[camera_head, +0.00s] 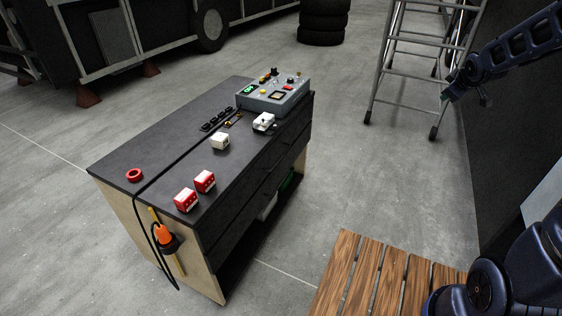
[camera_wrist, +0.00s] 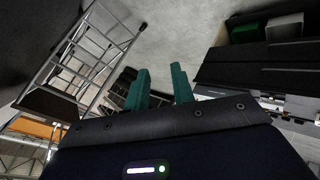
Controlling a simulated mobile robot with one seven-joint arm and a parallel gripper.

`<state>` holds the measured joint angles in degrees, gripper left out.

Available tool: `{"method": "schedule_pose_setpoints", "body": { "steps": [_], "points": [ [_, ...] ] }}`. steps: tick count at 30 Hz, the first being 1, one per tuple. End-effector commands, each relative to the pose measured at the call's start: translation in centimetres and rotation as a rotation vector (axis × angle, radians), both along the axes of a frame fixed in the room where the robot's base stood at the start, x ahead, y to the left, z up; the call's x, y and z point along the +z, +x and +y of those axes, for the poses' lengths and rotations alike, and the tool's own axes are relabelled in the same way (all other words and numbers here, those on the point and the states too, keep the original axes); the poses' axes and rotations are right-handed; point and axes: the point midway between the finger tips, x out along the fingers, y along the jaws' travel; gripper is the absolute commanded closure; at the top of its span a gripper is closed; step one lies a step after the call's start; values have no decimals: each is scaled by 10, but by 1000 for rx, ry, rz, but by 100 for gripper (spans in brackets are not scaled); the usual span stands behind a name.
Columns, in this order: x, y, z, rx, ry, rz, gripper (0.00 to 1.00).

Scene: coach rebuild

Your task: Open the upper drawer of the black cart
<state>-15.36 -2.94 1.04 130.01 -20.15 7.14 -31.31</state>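The black cart (camera_head: 140,153) stands on the floor in the middle of the head view, with pale wooden end panels. Its drawer fronts face right; the upper drawer (camera_head: 258,172) lies just under the worktop and looks closed, level with the lower one. Its handle is too dark to make out clearly. In the wrist view the cart (camera_wrist: 255,75) shows at the upper right, turned over. My gripper (camera_head: 455,92) is at the upper right of the head view, well away from the cart. Its teal fingers are apart and empty in the wrist view (camera_wrist: 160,87).
A grey control box (camera_head: 273,97), red blocks (camera_head: 205,181) and small white items sit on the cart. A ladder (camera_head: 415,65) stands behind, near my arm. A slatted wooden platform (camera_head: 375,275) lies at the front right. Bare floor (camera_head: 375,190) separates cart and arm.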

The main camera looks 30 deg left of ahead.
Motion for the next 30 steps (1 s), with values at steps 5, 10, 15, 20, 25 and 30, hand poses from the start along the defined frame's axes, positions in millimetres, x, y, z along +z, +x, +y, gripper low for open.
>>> {"method": "schedule_pose_setpoints", "body": {
  "steps": [5, 10, 15, 20, 25, 30],
  "points": [
    [-29, 36, 52, 178, -54, -67, 75],
    [-60, 61, 104, 349, -97, -138, 75],
    [-94, 78, 160, 521, -129, -214, 75],
    [-130, 85, 212, 680, -147, -288, 75],
    [-173, 82, 266, 845, -153, -370, 75],
    [-218, 70, 319, 1005, -144, -456, 75]
  ]
}}
